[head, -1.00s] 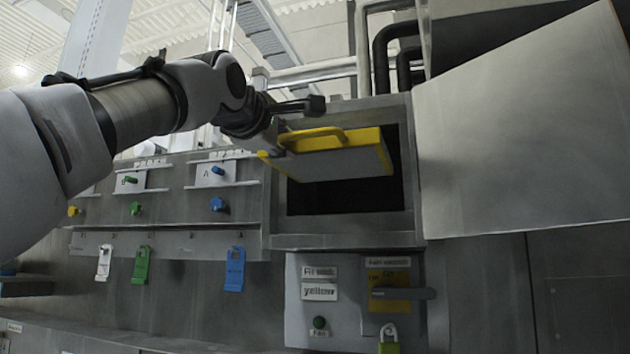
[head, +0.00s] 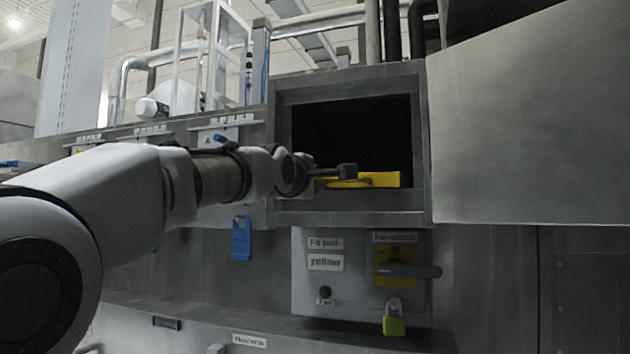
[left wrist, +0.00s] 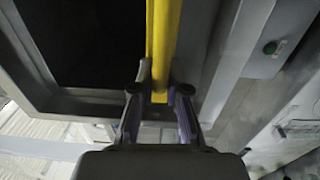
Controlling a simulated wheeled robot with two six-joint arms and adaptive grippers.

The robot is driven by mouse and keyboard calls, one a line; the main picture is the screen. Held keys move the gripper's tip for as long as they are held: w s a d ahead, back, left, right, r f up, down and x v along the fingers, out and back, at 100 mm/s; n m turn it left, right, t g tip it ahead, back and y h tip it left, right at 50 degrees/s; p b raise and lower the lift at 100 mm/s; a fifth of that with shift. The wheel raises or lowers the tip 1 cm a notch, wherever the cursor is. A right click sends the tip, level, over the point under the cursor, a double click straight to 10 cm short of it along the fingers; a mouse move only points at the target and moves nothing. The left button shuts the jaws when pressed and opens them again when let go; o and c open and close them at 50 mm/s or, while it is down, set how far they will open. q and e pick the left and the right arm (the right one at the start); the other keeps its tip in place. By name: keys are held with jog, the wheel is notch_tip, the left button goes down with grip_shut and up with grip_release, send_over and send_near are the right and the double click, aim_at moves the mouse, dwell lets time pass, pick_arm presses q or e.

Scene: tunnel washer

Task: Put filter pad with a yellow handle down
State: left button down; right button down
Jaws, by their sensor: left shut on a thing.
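The filter pad with a yellow handle (head: 378,180) shows as a yellow edge low in front of the open square compartment. My left gripper (head: 345,172) is shut on its yellow handle. In the left wrist view, the yellow handle (left wrist: 160,50) runs up from between the fingers of my left gripper (left wrist: 160,98). The pad's lower part is hidden in the head view, and I cannot tell whether it touches the opening's sill. My right gripper is in neither view.
The dark compartment (head: 350,128) is open, with its large grey door (head: 530,120) swung out to the right. A blue tag (head: 241,238) hangs left.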

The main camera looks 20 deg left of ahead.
pick_arm(q)
jog(key=shift+w, duration=0.2)
jog(key=shift+s, duration=0.15)
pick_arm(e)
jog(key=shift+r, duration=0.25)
pick_arm(q)
jog(key=c, duration=1.6)
grip_release()
jog(key=shift+s+f, duration=0.1)
jog(key=shift+f, duration=0.05)
jog(key=o, duration=0.5)
jog(key=shift+o, duration=1.1)
jog(key=s+b, duration=1.2)
jog(key=b, duration=0.3)
jog(key=shift+a, duration=0.2)
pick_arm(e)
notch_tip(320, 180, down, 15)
